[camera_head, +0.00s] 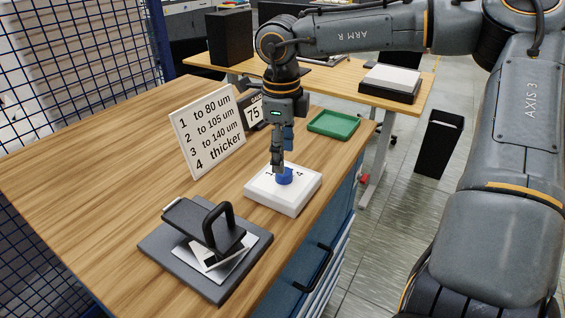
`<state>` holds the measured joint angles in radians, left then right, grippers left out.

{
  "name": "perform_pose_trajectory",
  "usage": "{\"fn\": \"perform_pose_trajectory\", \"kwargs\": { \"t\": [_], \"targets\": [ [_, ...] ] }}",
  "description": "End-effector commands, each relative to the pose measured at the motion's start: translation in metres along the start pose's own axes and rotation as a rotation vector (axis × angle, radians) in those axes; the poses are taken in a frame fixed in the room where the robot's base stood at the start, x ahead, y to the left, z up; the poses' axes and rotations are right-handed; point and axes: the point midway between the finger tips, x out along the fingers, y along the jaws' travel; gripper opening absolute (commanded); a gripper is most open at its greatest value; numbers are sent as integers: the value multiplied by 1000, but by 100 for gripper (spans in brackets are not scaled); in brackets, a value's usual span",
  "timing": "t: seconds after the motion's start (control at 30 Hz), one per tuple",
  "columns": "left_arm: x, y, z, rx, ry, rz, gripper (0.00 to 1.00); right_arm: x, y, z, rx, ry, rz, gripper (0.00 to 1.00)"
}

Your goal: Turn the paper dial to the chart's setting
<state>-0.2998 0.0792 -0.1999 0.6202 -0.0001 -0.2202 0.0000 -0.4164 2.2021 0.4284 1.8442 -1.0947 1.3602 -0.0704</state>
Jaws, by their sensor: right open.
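The paper dial is a blue knob (285,178) on a white block (293,196) with numbers printed on top; a "4" shows at its right and the pointer cannot be made out. My right gripper (278,165) is open, pointing down right at the knob, and hides part of it and of the numbers. I cannot tell whether the fingers touch the knob. The white chart (209,133) stands tilted behind and left, reading 1 to 80 um, 2 to 105 um, 3 to 140 um, 4 thicker. A dark display (253,111) beside it reads 75. My left gripper is not in view.
A black-handled device (210,230) with paper sits on a dark plate (164,244) at the front. A green tray (334,124) lies behind the dial near the table's right edge. The wooden table (110,160) is clear at the left.

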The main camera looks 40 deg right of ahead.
Motion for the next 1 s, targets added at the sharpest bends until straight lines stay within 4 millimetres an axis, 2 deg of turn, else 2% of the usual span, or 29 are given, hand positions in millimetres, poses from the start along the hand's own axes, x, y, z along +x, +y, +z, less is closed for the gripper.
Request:
{"fn": "perform_pose_trajectory", "kwargs": {
  "t": [0.1, 0.3, 0.67, 0.93, 1.0],
  "targets": [
    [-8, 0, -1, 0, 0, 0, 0, 20, 0, -1, 1, 3, 4, 59],
    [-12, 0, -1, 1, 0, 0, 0, 41, 0, 0, 2, 1, 1, 59],
    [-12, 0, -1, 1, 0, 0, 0, 46, 0, 0, 2, -1, 0, 59],
    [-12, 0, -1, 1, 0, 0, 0, 46, 0, 0, 2, -1, 0, 4],
    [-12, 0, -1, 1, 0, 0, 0, 46, 0, 0, 2, -1, 0, 4]
  ]
}}
